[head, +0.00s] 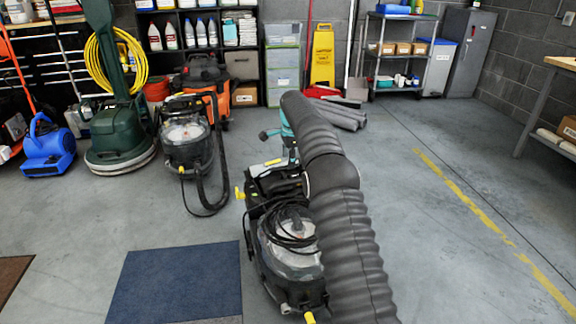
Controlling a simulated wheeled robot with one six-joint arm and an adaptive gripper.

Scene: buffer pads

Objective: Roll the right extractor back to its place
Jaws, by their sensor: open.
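The right extractor (284,258) stands upright on the floor at the lower middle. It has a black body, a clear domed tank, a coiled black cord (289,228) and yellow fittings. My grey-sleeved arm (345,235) covers its right side. A teal wrist part of mine (289,140) shows behind the sleeve. A small dark end piece there, which looks like my gripper (266,134), is above the back of the extractor. I take it as open and empty, but its fingers are mostly hidden. Whether it touches the extractor cannot be told.
A similar extractor (186,142) with a black hose stands at the left, beside a green floor machine (117,140) and a blue blower (48,148). A blue mat (175,284) lies left of the right extractor. Grey rolls (338,113) lie behind. Floor to the right is clear.

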